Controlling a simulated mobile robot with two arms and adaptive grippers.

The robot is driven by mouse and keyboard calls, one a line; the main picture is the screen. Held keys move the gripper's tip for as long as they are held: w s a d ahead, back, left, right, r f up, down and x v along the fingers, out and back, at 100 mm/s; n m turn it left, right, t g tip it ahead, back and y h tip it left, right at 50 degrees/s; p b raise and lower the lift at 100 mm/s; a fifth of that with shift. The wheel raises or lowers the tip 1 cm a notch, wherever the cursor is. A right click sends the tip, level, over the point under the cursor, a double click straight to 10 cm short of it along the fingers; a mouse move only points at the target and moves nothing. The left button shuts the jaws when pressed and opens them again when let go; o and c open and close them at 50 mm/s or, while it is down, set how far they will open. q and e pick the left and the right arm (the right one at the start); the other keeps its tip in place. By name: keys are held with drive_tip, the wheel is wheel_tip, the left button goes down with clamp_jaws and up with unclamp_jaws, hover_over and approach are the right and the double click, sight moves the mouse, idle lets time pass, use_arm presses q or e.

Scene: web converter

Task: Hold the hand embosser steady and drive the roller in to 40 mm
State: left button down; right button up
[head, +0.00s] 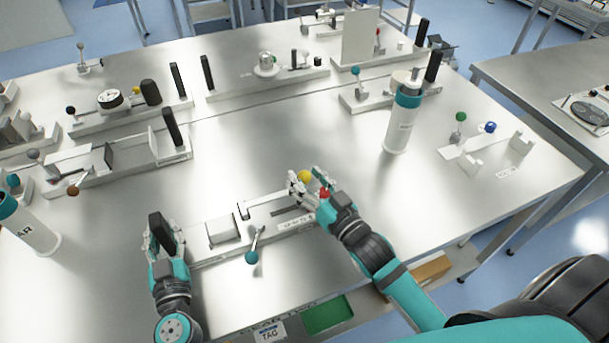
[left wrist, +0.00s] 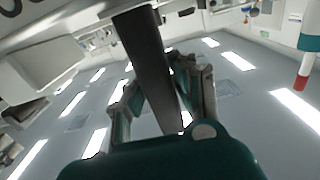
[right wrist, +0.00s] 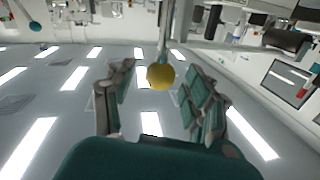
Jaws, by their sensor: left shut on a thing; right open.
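The hand embosser is a long pale base (head: 212,252) at the front of the table, with a grey block (head: 223,231), a teal-balled lever (head: 251,256) and a slotted slide at its right end. My left gripper (head: 163,243) is shut on the upright black handle (head: 157,226) at its left end; the handle also fills the left wrist view (left wrist: 147,60). My right gripper (head: 308,184) is open at the right end, around a yellow ball knob (head: 305,176). In the right wrist view the yellow knob (right wrist: 160,77) sits between the spread fingers, with a gap on both sides.
A white and teal cylinder (head: 402,125) stands to the right of the right gripper. Several similar fixtures with handles and knobs line the back and left, one with a brown ball lever (head: 74,190). Bare table lies between them and the embosser. A green tray (head: 327,314) sits below the front edge.

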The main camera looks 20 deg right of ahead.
drive_tip(key=shift+w+a, duration=0.15)
drive_tip(key=shift+w, duration=0.45)
clamp_jaws()
